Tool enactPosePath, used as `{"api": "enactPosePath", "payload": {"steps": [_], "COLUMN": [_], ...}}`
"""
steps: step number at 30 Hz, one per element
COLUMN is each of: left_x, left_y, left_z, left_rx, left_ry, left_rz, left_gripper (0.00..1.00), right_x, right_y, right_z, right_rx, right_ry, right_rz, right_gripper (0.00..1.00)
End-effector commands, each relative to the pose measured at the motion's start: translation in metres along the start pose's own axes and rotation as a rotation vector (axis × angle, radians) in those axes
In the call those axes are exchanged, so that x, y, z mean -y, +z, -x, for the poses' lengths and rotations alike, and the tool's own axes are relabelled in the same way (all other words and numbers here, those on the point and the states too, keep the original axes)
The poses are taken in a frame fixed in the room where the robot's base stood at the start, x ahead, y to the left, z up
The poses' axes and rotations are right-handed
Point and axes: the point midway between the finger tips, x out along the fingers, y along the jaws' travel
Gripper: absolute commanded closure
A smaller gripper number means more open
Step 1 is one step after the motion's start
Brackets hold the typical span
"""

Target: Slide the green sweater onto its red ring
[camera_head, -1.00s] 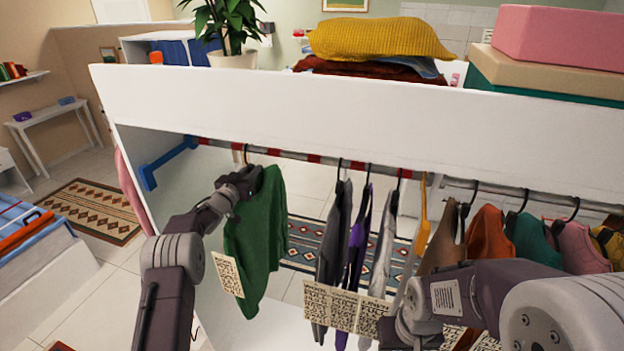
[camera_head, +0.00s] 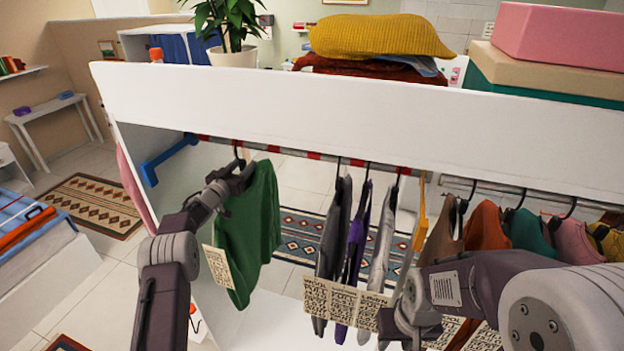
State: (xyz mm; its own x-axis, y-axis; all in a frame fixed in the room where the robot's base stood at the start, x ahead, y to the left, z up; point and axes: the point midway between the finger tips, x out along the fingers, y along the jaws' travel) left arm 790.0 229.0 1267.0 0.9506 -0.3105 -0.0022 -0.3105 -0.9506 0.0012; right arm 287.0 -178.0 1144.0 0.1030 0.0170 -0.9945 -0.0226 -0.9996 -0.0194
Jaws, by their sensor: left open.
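The green sweater (camera_head: 252,235) hangs on a black hanger at the left part of the rail (camera_head: 290,152), with a paper tag at its lower left. The hanger's hook sits on the rail beside a red band, left of the other red bands (camera_head: 313,155). Which band is the sweater's own ring, I cannot tell. My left gripper (camera_head: 238,178) is open at the hanger's neck and the sweater's shoulder; its fingertips are partly hidden against it. My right gripper (camera_head: 412,325) is low at the right, in front of the hanging clothes; its fingers are not clear.
Grey and purple garments (camera_head: 352,245) hang mid-rail. Brown, orange, teal and pink clothes (camera_head: 530,238) hang at the right. A blue bracket (camera_head: 165,160) is at the left wall. The white top board (camera_head: 350,110) runs above the rail. A gap lies between the sweater and the grey garment.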

Motion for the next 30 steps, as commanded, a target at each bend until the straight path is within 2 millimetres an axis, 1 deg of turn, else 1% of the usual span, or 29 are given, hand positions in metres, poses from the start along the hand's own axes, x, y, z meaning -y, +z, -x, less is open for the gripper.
{"api": "enactPosePath", "payload": {"steps": [5,15,18,22,30], "left_x": [0.000,0.000,0.001,0.000,-0.001], "left_y": [0.002,0.003,0.002,0.000,-0.001], "left_z": [0.018,0.068,0.079,0.085,0.085], "left_rx": [-0.001,-0.004,-0.005,-0.005,-0.005], "left_ry": [-0.001,-0.002,-0.002,-0.001,0.001], "left_rz": [0.001,-0.001,-0.001,-0.001,-0.001], "left_gripper": [0.56,0.56,0.56,0.56,0.56], "right_x": [0.000,-0.001,-0.001,-0.001,-0.001], "right_y": [0.001,0.004,0.005,0.005,0.005], "right_z": [-0.011,-0.037,-0.046,-0.048,-0.047], "right_rx": [0.000,0.000,0.000,0.000,0.000], "right_ry": [0.000,0.000,0.000,0.000,0.000], "right_rz": [0.000,0.000,0.000,0.000,0.000], "right_gripper": [0.64,0.64,0.64,0.64,0.64]}}
